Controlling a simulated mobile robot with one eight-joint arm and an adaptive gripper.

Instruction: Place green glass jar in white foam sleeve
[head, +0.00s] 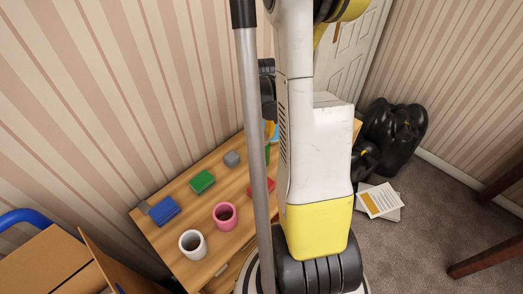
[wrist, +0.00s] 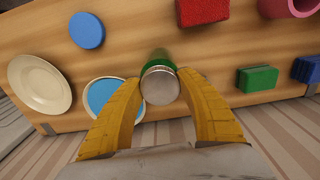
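The green glass jar (wrist: 158,58) with a silver lid (wrist: 160,85) is between the yellow fingers of my gripper (wrist: 160,82) in the wrist view. The fingers flank the lid closely on both sides; whether they press on it is unclear. In the head view, only a sliver of green shows beside my column, and my gripper is mostly hidden. A white open-topped cylinder (head: 192,245), which looks like the white foam sleeve, stands upright near the table's front left. It is outside the wrist view.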

